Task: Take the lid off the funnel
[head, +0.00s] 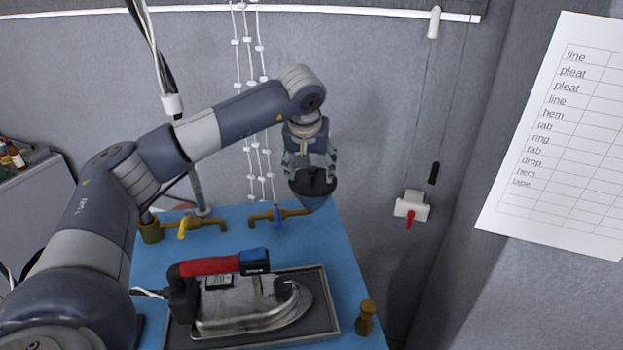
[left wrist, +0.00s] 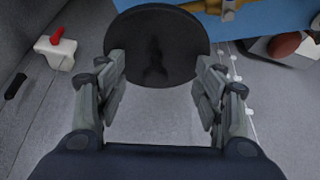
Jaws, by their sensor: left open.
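The lid (head: 314,186) is a dark round disc with a small knob. It sits on top of the blue funnel (head: 311,203), at the right back corner of the blue table. My left gripper (head: 310,165) is just above the lid, pointing down, with its fingers apart. In the left wrist view the lid (left wrist: 150,28) lies ahead of the open left gripper (left wrist: 160,65), its knob between the two fingertips with a gap on both sides. The lid hides the funnel there. My right gripper is in neither view.
An iron (head: 255,305) with a red handle rests on a tray on the blue table (head: 345,285). Brass taps (head: 205,225) stand along the back edge. A small brass piece (head: 366,315) is at the right. White beaded cords (head: 250,150) hang behind my arm.

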